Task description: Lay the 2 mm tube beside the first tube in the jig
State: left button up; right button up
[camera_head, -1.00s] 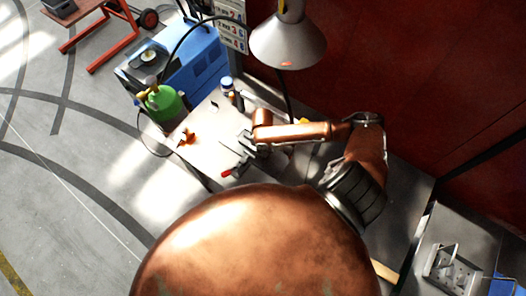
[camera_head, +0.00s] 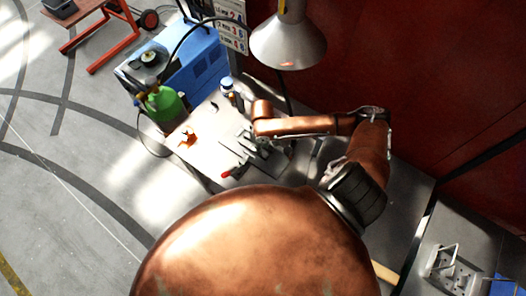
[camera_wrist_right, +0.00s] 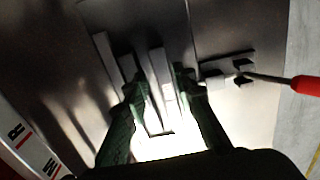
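My right gripper (camera_head: 250,145) is low over the metal bench in the head view. In the right wrist view, its two dark green fingers (camera_wrist_right: 160,78) point at the bench and stand apart. A pale, straight bar-like piece (camera_wrist_right: 157,62) lies between them, with a dark gap beside the left finger. Another pale strip (camera_wrist_right: 106,55) lies to the left. I cannot tell which of these is the 2 mm tube or the first tube. A grey block with dark notches (camera_wrist_right: 215,80), possibly part of the jig, sits right of the fingers. My left gripper is out of view.
A red-handled tool (camera_wrist_right: 305,85) reaches toward the notched block. On the bench (camera_head: 205,155) stand a small orange item (camera_head: 187,138) and a blue-capped bottle (camera_head: 227,84). A green cylinder (camera_head: 163,104), blue machine (camera_head: 195,62) and lamp (camera_head: 288,42) are nearby.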

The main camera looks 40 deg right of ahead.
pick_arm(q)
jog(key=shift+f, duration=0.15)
pick_arm(e)
notch_tip(320, 180, up, 7)
dwell(0.9)
